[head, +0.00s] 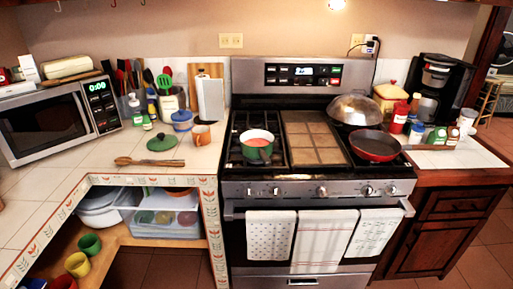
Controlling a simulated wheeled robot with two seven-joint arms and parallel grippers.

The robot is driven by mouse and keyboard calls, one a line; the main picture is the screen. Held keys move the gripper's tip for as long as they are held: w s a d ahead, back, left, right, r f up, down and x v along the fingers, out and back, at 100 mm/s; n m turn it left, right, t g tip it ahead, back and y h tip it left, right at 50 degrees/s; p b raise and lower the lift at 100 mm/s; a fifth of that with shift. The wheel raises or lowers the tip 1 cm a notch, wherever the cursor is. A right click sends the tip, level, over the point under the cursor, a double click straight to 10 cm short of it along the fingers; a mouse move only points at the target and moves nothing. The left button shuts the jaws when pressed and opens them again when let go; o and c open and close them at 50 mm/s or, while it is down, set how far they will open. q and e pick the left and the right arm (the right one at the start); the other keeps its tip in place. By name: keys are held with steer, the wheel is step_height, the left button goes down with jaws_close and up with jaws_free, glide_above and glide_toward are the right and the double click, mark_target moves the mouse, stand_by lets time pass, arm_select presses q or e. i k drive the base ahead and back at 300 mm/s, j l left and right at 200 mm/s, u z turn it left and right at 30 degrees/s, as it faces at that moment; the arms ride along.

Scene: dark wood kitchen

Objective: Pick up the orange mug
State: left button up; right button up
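An orange-brown mug (201,136) stands upright on the tiled counter, just left of the stove. It is small in the head view, and nothing touches it. A blue lidded pot (182,121) stands close behind it to the left. Neither of my grippers shows in the head view.
A green lid (161,143) and wooden utensils (150,162) lie on the counter left of the mug. Green (88,245) and yellow (77,264) cups stand low at left. Front counter tiles are clear.

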mark_target(201, 134)
steer(key=i+j+z, duration=0.4)
steer(key=j, duration=0.2)
steer(key=i+j+z, duration=0.45)
steer(key=j, duration=0.3)
steer(key=i+j+z, duration=0.2)
steer(key=j, duration=0.15)
steer(key=k, duration=0.1)
